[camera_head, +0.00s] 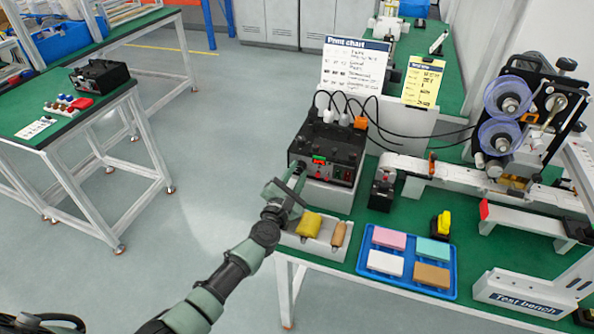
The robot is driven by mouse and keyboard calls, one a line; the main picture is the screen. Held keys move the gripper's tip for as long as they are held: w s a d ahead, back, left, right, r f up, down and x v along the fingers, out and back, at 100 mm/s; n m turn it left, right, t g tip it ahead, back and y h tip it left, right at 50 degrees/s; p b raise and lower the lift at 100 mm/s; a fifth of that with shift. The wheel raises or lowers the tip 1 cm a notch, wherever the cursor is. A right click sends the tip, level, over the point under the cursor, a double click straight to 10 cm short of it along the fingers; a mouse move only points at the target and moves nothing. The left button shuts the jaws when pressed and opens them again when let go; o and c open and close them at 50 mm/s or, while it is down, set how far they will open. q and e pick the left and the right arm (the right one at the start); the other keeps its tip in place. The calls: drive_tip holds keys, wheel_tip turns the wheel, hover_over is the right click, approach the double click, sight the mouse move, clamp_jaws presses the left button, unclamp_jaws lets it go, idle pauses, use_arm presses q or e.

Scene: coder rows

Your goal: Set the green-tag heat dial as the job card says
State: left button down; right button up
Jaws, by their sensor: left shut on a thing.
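The black control box (330,143) stands on a white stand on the green bench. Its front face carries a small green tag (319,158), with red and pale details beside it. My left gripper (299,173) is at the left part of this front face, shut on what appears to be the green-tag heat dial. The fingers hide the dial, so its setting cannot be read. A yellow card (423,82), likely the job card, stands behind to the right; its writing is too small to read. My right gripper is not in view.
A white print chart (355,67) stands behind the box, with black cables in front. A holder with a yellow sponge (309,224) sits below my gripper. A blue tray (369,236) of coloured blocks and a reel machine (508,105) are to the right. Open floor lies left.

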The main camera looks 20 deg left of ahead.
use_arm(q)
drive_tip(key=m+p, duration=0.1)
drive_tip(key=m, duration=0.3)
drive_tip(key=shift+m, duration=0.3)
drive_tip(key=m, duration=0.3)
drive_tip(key=shift+m+p, duration=0.35)
drive_tip(key=shift+m, duration=0.05)
drive_tip(key=m, duration=0.4)
drive_tip(key=shift+r+p, duration=0.1)
drive_tip(key=shift+p, duration=0.3)
drive_tip(key=shift+m, duration=1.7)
drive_tip(key=shift+p, duration=0.3)
drive_tip(key=c, duration=1.4)
unclamp_jaws()
drive_tip(key=shift+c, duration=0.2)
